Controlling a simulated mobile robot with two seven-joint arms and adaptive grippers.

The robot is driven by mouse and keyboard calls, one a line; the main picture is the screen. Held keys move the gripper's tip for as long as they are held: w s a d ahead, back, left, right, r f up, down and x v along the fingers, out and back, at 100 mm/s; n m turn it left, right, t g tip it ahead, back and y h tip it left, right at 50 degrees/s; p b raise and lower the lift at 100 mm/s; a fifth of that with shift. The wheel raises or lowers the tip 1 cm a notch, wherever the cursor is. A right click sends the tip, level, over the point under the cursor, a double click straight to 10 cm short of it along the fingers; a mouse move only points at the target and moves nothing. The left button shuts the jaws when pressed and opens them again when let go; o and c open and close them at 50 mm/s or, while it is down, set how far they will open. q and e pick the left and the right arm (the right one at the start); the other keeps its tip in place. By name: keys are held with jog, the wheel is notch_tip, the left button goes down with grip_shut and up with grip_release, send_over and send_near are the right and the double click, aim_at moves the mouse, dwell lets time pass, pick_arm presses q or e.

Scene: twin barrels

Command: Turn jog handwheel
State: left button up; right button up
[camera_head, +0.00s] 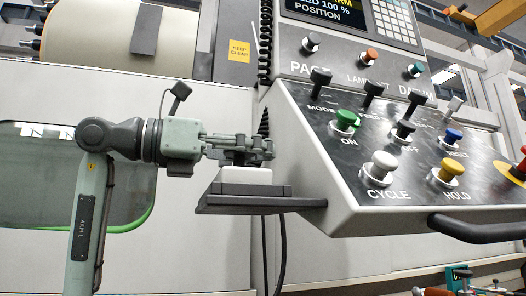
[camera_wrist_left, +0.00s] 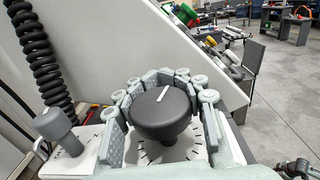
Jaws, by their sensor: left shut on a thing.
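The jog handwheel (camera_wrist_left: 162,108) is a dark round knob with a white line on its top, seen in the left wrist view. It sits over a white plate with dark tick marks. My left gripper (camera_wrist_left: 164,92) is shut on it, with the jointed fingers around its sides. In the head view my left gripper (camera_head: 262,149) reaches in level from the left, just above the small white pendant box (camera_head: 245,176) on the grey shelf. The fingers hide most of the handwheel there.
A smaller grey knob (camera_wrist_left: 54,126) stands beside the handwheel on the same box. The sloped control panel (camera_head: 350,170) with several buttons and switches is close on the right. A black coiled cable (camera_wrist_left: 42,55) hangs near the knob. A dark handrail (camera_head: 478,229) juts out below the panel.

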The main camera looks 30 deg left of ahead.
pick_arm(q)
jog(key=shift+h, duration=0.3)
pick_arm(e)
jog(key=shift+r, duration=0.1)
pick_arm(q)
jog(key=shift+m+g, duration=0.4)
jog(key=shift+s+d+m+g+h+p, duration=0.15)
jog(key=shift+m+g+h+p, duration=0.2)
jog(key=shift+m+g+h, duration=0.35)
jog(key=shift+s+d+r+m+g+h+p, duration=0.1)
jog(key=shift+m+g+h+p, duration=0.15)
jog(key=shift+g+h, duration=0.2)
jog(key=shift+s+d+m+g+h+p, duration=0.1)
jog(key=shift+m+g+h+p, duration=0.05)
jog(key=shift+m+g+h, duration=0.25)
jog(key=m+g, duration=0.1)
jog(key=m+g+h+p, duration=0.1)
jog(key=g, duration=0.1)
jog(key=s+m+g+h+p, duration=0.1)
jog(key=shift+d+g+h, duration=0.25)
jog(key=shift+g, duration=0.1)
jog(key=shift+s+m+g+p, duration=0.25)
jog(key=shift+m+g+p, duration=0.15)
jog(key=shift+m+g, duration=0.6)
pick_arm(e)
notch_tip(320, 180, down, 11)
jog(key=s, duration=0.2)
jog(key=shift+r+g, duration=0.15)
jog(key=shift+g, duration=0.15)
